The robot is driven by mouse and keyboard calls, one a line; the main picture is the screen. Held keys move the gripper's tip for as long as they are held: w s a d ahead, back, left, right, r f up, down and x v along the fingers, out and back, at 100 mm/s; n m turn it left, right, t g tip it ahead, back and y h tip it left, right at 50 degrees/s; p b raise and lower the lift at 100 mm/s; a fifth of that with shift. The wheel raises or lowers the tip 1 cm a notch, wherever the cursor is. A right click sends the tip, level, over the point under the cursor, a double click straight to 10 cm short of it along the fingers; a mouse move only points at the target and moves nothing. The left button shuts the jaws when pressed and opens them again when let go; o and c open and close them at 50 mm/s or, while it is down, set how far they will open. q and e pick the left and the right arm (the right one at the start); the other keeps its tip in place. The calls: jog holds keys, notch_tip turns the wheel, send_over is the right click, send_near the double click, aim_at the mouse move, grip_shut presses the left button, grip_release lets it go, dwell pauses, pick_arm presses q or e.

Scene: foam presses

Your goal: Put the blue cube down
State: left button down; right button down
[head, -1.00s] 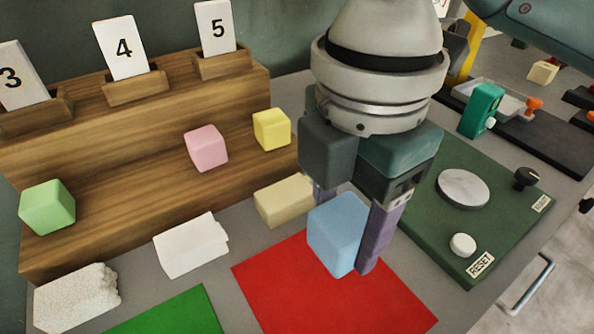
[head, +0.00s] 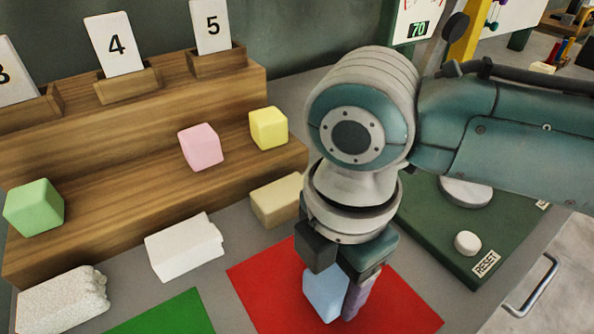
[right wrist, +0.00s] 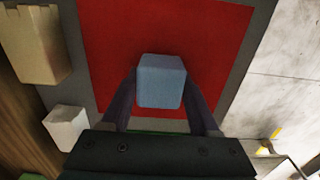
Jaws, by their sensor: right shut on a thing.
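The blue cube (head: 322,292) is between the fingers of my right gripper (head: 338,296), over the red square (head: 262,285). In the right wrist view the cube (right wrist: 162,80) sits between the two fingertips of the gripper (right wrist: 161,92), with the red square (right wrist: 215,45) behind it. My right gripper is shut on the cube and points down. Whether the cube's underside touches the red square cannot be told. My left gripper is not in view.
A wooden stepped rack (head: 105,185) at the left holds green (head: 34,207), pink (head: 200,146) and yellow (head: 268,128) cubes. White (head: 184,247) and cream (head: 278,199) foam blocks lie before it. A green panel with a RESET button (head: 467,243) is at the right.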

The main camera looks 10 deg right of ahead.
aim_at(334, 276)
jog(key=shift+c, duration=0.7)
grip_release()
jog(key=shift+f, duration=0.1)
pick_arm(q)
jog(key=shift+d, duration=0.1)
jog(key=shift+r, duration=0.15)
pick_arm(e)
jog(key=shift+r, duration=0.35)
notch_tip(334, 276, up, 12)
jog(key=p, duration=0.3)
jog(key=s+a+f+m+t+y, duration=0.2)
jog(key=s+a+f+m+y, duration=0.15)
jog(key=s+m, duration=0.45)
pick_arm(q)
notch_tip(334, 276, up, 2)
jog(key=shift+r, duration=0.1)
pick_arm(e)
jog(key=s+d+f+m+t+h, duration=0.1)
jog(key=s+d+m+h, duration=0.2)
jog(key=d+m, duration=0.9)
jog(key=shift+s+d+f+t, duration=0.3)
jog(key=shift+s+d, duration=0.1)
jog(key=shift+s, duration=0.2)
